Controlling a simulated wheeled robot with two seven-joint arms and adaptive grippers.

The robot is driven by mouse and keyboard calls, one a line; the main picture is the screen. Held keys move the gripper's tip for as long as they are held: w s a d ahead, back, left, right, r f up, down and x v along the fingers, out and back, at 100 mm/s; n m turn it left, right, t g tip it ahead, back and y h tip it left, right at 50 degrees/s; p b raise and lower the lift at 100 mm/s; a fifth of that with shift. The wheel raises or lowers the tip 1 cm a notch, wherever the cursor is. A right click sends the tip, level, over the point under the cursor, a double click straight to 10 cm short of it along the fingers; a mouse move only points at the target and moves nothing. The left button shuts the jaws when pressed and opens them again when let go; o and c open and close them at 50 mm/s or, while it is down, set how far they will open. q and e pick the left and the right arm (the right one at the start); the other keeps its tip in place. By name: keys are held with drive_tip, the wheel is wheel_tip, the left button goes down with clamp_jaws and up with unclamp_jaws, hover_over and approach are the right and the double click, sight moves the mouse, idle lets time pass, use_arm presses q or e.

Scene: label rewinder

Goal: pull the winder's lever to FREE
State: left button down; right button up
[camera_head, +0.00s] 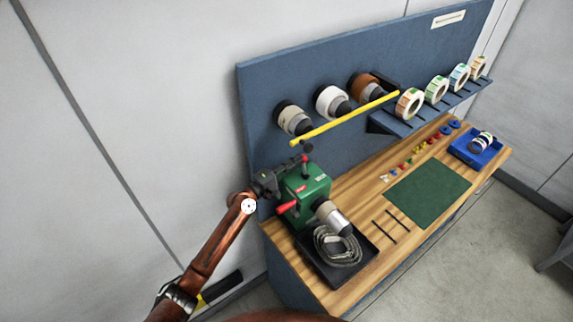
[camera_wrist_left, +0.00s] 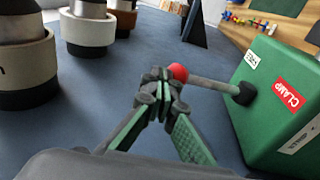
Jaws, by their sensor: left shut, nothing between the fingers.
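The green winder (camera_head: 318,186) stands on the near left end of the bench. Its lever (camera_wrist_left: 212,84) has a grey rod, a red ball knob (camera_wrist_left: 179,73) and a dark pivot at the green box. The red knob also shows above the box in the head view (camera_head: 305,159). A white label (camera_wrist_left: 251,60) and a red CLAMP label (camera_wrist_left: 289,95) are on the box. My left gripper (camera_head: 275,183) is at the winder's left side; its shut, empty fingertips (camera_wrist_left: 162,80) overlap the knob's edge in the wrist view. I cannot tell whether they touch. My right gripper is not in view.
A red side handle (camera_head: 287,208) sticks out from the winder. A black tray (camera_head: 364,256) with a grey coil lies in front. A yellow bar (camera_head: 345,118) crosses above, near rollers on the blue panel (camera_head: 262,85). A green mat (camera_head: 428,191) lies farther right.

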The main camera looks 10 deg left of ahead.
use_arm(q)
drive_tip(key=d+f+b+x, duration=0.1)
drive_tip(key=b+x, duration=0.3)
drive_tip(key=x, duration=0.5)
drive_tip(key=shift+d, duration=0.2)
drive_tip(key=shift+w+r, duration=0.1)
drive_tip(key=shift+r, duration=0.1)
drive_tip(key=v, duration=1.2)
drive_tip(key=shift+d, duration=0.15)
idle(0.4)
